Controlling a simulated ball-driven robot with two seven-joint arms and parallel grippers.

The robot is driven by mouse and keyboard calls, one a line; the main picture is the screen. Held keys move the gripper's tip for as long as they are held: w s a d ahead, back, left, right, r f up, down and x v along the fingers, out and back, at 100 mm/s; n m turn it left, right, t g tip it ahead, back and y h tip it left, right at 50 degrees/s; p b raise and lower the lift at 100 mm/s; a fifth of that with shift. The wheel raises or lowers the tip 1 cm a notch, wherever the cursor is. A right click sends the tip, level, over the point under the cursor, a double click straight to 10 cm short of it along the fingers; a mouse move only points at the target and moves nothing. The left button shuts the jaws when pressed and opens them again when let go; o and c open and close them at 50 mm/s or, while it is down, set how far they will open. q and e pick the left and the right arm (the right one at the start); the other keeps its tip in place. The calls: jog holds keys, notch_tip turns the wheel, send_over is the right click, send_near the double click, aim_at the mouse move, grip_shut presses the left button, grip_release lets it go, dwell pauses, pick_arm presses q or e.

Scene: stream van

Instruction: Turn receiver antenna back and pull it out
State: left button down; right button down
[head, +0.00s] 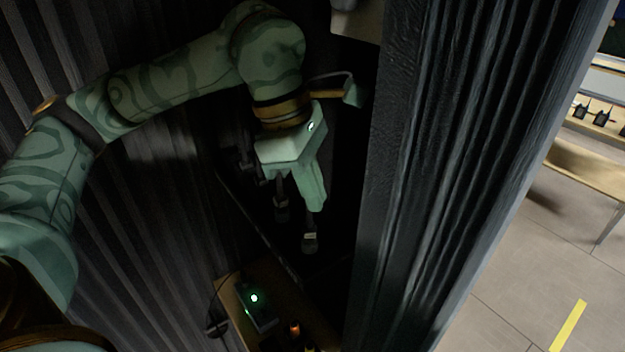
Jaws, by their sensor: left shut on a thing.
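My left gripper (296,226) reaches down into a dark recess between the corrugated wall and a dark ribbed panel. Its two fingers point down, with grey tips. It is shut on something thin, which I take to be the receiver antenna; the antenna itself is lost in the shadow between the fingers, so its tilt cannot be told. I cannot make out the receiver clearly. A small dark box with a lit green light (262,317) sits below the gripper on a wooden shelf (231,303), apart from the fingers. My right gripper is out of view.
A dark ribbed panel (450,170) stands close to the right of my left gripper. A corrugated wall (150,230) is on the left. Small orange-topped items (294,328) stand near the box. Far right, a bench (580,170) stands on open tiled floor.

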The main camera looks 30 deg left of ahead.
pick_arm(q)
jog(key=shift+m, duration=0.3)
jog(key=shift+r+m+g+p, duration=0.1)
jog(key=shift+m+g+p, duration=0.2)
jog(key=shift+m+p, duration=1)
jog(key=shift+m, duration=0.1)
jog(key=shift+r, duration=0.1)
jog(key=shift+r+p, duration=0.95)
jog(key=shift+r, duration=0.25)
